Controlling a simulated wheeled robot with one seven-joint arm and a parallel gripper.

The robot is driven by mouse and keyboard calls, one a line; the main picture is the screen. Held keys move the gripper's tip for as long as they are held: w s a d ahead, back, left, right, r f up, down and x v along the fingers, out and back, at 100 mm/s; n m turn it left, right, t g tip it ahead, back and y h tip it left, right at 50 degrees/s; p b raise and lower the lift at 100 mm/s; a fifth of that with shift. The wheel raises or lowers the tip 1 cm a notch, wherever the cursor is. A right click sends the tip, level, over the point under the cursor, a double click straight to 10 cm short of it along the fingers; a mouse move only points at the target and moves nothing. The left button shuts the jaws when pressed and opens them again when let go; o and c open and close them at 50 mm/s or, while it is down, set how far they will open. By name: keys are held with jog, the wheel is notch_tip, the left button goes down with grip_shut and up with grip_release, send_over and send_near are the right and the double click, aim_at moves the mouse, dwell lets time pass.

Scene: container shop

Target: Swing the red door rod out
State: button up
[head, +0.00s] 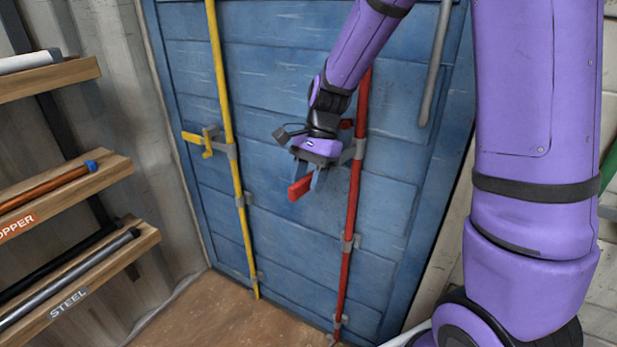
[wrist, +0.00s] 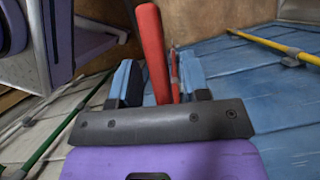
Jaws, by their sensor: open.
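The red door rod (head: 354,200) runs upright on the blue door (head: 290,240), held by grey brackets. Its red handle (head: 300,188) sticks out from the rod at mid height. My gripper (head: 308,183) is at the handle with its fingers pointing down. In the wrist view the red handle (wrist: 151,50) passes between the two open blue fingers (wrist: 158,88), with a gap visible at least on its right. The rod (wrist: 174,72) shows behind, near the right finger. My gripper hides part of the handle and its joint with the rod.
A yellow rod (head: 232,130) with a yellow handle (head: 198,142) stands left on the same door. A grey door handle (head: 436,65) is at upper right. Wooden racks with copper (head: 45,190) and steel (head: 70,278) pipes stand at left. Brown floor (head: 215,312) lies clear below.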

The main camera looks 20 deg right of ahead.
grip_shut()
jog(key=shift+s+d+n+g, duration=0.15)
jog(key=shift+s+d+n, duration=0.3)
jog(key=shift+s, duration=0.25)
jog(key=shift+s+d+n+g, duration=0.15)
jog(key=shift+s+d+n, duration=0.3)
jog(key=shift+s, duration=0.25)
grip_release()
jog(key=shift+s, duration=0.1)
jog(key=shift+r, duration=0.1)
jog(key=v, duration=1)
jog(key=shift+r, duration=0.35)
